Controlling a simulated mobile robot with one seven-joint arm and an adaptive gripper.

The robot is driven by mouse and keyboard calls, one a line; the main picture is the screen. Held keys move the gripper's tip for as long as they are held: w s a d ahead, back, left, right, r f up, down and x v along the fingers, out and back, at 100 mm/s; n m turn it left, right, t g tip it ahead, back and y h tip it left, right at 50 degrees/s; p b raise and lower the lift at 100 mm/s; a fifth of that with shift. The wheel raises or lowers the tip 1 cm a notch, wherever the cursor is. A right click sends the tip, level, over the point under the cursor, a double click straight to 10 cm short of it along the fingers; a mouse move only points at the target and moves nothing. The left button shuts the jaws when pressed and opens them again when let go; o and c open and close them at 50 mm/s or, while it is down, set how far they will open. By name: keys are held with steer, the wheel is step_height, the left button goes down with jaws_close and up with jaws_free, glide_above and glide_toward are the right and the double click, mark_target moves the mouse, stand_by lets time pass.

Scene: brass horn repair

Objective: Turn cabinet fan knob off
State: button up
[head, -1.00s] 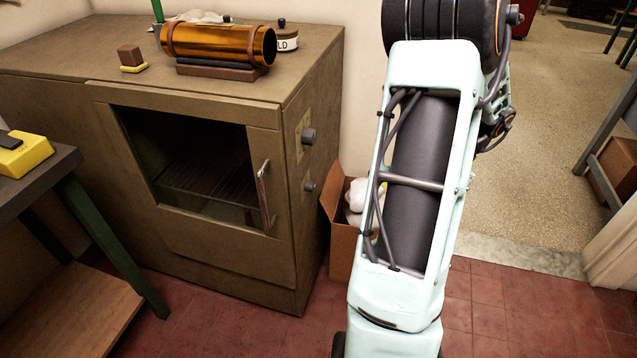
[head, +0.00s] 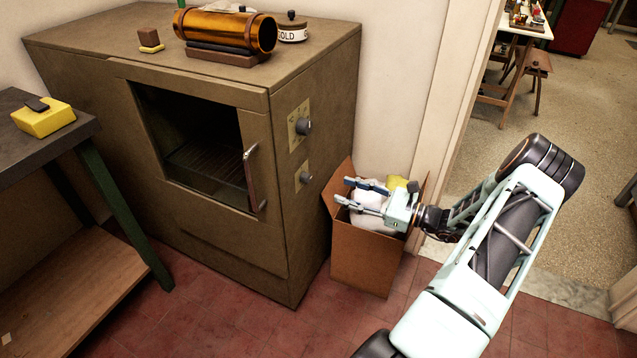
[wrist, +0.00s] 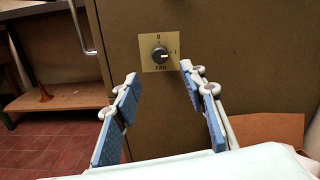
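The cabinet (head: 290,230) is brown, with a glazed front door and two dark knobs on its right side. In the wrist view the fan knob (wrist: 160,54) sits on a yellowish plate marked "FAN", with 0 at the top and I at the right. Its white mark points right, towards I. In the head view it appears to be the lower knob (head: 305,177). My gripper (head: 342,190) is open and empty, its fingers pointing at the cabinet side, apart from the knob. In the wrist view the knob shows between and beyond the fingertips (wrist: 158,75).
The upper knob (head: 303,127) is above on a larger plate. A cardboard box (head: 362,262) with white and yellow contents stands below my gripper. A brass cylinder (head: 232,31) and a tin (head: 291,30) are on the cabinet top. A workbench (head: 75,130) stands left.

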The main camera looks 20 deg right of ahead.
mark_target(310, 179)
steer(key=b+x, duration=0.1)
steer(key=x, duration=0.9)
steer(key=shift+w+a, duration=0.25)
steer(key=shift+a, duration=0.05)
steer(key=shift+c, duration=0.7)
jaws_close()
